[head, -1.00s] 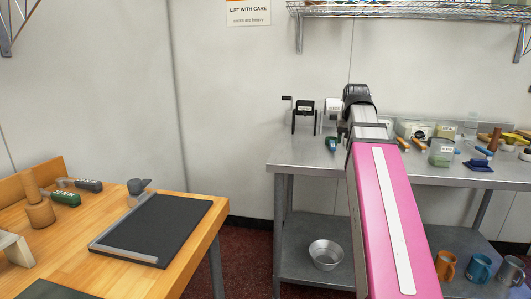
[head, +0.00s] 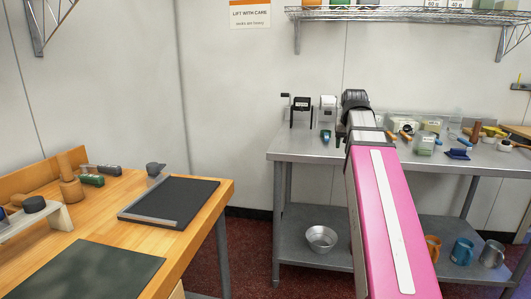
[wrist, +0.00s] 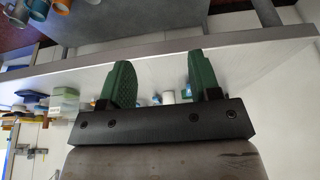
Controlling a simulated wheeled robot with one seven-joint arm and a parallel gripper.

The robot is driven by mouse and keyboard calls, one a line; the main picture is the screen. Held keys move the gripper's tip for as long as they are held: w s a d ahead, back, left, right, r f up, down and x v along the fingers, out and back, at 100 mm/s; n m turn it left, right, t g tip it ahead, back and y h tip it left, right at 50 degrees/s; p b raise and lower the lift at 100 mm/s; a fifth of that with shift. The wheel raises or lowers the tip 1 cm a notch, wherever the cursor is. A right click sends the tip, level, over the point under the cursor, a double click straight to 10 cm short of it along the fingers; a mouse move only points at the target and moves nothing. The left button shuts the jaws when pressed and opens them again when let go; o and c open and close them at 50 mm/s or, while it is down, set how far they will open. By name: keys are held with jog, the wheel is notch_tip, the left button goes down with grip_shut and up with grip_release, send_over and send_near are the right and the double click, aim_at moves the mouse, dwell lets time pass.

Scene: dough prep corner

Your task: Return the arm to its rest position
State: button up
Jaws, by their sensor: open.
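My pink and grey arm reaches forward from the lower right in the head view toward the steel table (head: 310,148). Its end hides my fingers there. In the wrist view my gripper (wrist: 160,82) shows two green textured fingers standing well apart, with nothing between them. The steel table's edge (wrist: 180,45) runs across the wrist view beyond the fingertips, and the picture looks turned over. I cannot tell the exact gap between the fingers and the table.
A wooden bench (head: 100,222) at left bears a black board (head: 170,201) and a dark green mat (head: 85,270). Tubs, tools and a blue item (head: 457,153) crowd the steel table. A metal bowl (head: 321,238) and several mugs (head: 462,250) sit on its lower shelf. A wire shelf (head: 400,14) hangs above.

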jog(key=s+a+f+n+g, duration=0.1)
jog(key=a+f, duration=0.2)
jog(key=f, duration=0.9)
jog(key=s+a+f+g, duration=0.1)
jog(key=a+f, duration=0.2)
jog(key=f, duration=0.9)
jog(key=s+a+f, duration=0.1)
jog(key=s+f, duration=0.2)
jog(key=f, duration=0.3)
jog(key=s+a+f+g, duration=0.1)
jog(key=s+a+f, duration=0.1)
jog(key=f, duration=0.5)
jog(key=s+a+f+n, duration=0.1)
jog(key=s+f, duration=0.4)
jog(key=f, duration=0.2)
jog(key=shift+a+g+y, duration=0.4)
